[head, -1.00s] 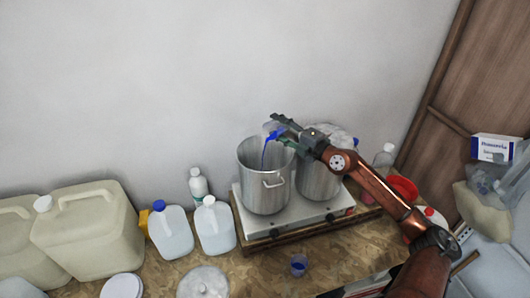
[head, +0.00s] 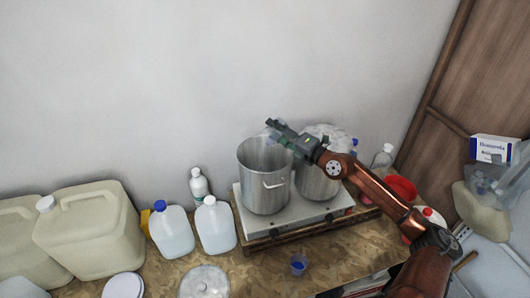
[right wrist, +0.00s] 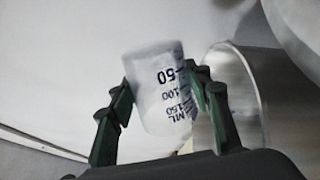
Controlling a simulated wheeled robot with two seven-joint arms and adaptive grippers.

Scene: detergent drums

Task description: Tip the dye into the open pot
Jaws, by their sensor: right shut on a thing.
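My right gripper (head: 273,130) is above the open pot (head: 262,188), a tall steel pot on the left of a two-plate cooker. It is shut on a clear measuring cup with dark markings, seen best in the right wrist view (right wrist: 162,100), where it looks tipped and shows no blue. In the head view the cup is mostly hidden by the fingers. No blue stream shows now, and the liquid inside the pot cannot be made out. The pot's wall shows at the right of the wrist view (right wrist: 238,95). My left gripper is out of view.
A second steel pot (head: 316,184) stands on the cooker (head: 285,222), partly behind my right arm. A small cup with blue in it (head: 298,266) sits in front. White jugs (head: 215,228) and large canisters (head: 95,235) crowd the left. A red bowl (head: 401,188) is right.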

